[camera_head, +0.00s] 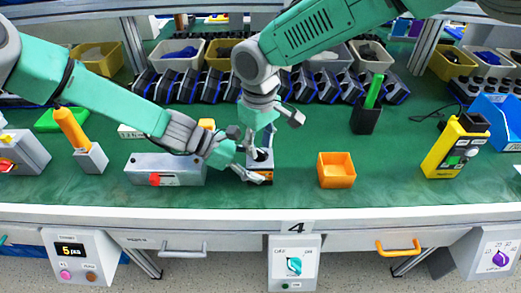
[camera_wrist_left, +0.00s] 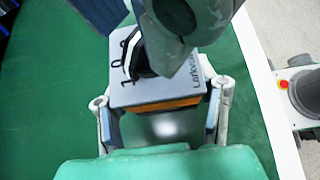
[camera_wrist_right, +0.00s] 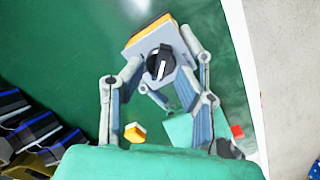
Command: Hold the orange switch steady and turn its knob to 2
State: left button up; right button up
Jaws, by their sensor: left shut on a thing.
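The orange switch (camera_head: 262,167) stands on the green table in the head view, with a grey top face, an orange band and a black knob (camera_wrist_right: 159,63). My left gripper (camera_head: 246,164) is shut on its sides; the left wrist view shows the switch body (camera_wrist_left: 160,92) between its two fingers. Printed marks show beside the knob, partly covered by my right gripper. My right gripper (camera_head: 259,143) points down just above the switch. In the right wrist view its fingers (camera_wrist_right: 156,92) are spread apart, with the knob between and beyond them. Contact with the knob cannot be told.
An orange bin (camera_head: 337,170) stands right of the switch, and a grey box with a red part (camera_head: 165,170) stands left. A yellow device (camera_head: 455,148) is farther right. A row of dark blue-edged units and bins (camera_head: 310,88) lines the back.

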grip_shut()
